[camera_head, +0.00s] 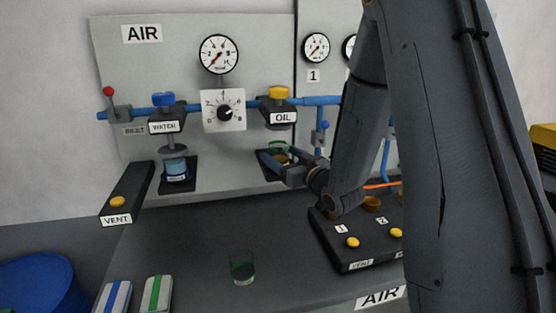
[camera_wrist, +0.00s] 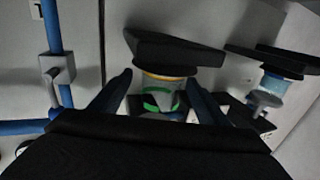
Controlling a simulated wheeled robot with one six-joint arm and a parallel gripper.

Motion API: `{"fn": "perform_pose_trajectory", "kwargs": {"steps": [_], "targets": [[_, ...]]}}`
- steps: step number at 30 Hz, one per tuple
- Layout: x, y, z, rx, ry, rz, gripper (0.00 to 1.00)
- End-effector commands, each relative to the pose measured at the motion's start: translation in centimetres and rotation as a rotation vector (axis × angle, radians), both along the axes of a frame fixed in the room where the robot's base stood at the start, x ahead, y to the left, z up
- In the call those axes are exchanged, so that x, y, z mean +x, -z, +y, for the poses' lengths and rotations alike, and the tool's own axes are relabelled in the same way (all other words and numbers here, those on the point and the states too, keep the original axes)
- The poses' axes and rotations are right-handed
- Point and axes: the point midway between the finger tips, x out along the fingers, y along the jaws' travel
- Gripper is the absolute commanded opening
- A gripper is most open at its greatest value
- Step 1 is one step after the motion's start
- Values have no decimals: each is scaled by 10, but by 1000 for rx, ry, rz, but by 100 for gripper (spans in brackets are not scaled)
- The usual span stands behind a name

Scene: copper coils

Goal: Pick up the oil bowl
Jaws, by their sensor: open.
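The oil bowl, a clear bowl with green rings and yellowish contents, sits on a black shelf (camera_wrist: 180,48) below the OIL-labelled unit (camera_head: 280,105). The wrist view is upside down and shows the oil bowl (camera_wrist: 168,82) between the two blue fingers. My gripper (camera_head: 276,158) is open at the oil bowl, with one finger on each side. It also shows in the wrist view (camera_wrist: 157,98). I cannot tell whether the fingers touch the bowl. In the head view, the gripper partly hides the bowl, and only its green rim shows clearly (camera_head: 278,144).
The water bowl (camera_head: 177,168) with blue liquid stands left of the oil unit. A green-rimmed glass (camera_head: 242,268) stands on the dark bench. A black vent box (camera_head: 355,240) with yellow buttons is below my arm. Blue pipes run along the grey panel.

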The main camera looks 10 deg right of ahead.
Motion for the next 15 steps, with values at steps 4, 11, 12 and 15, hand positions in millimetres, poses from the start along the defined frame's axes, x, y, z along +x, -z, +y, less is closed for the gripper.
{"fn": "perform_pose_trajectory", "kwargs": {"steps": [4, 11, 12, 15], "targets": [[16, -5, 8, 0, -1, 0, 69], [43, -6, 19, 1, -2, 0, 69], [45, -6, 19, 1, -2, 0, 69], [48, -5, 20, 0, -1, 0, 69]]}}
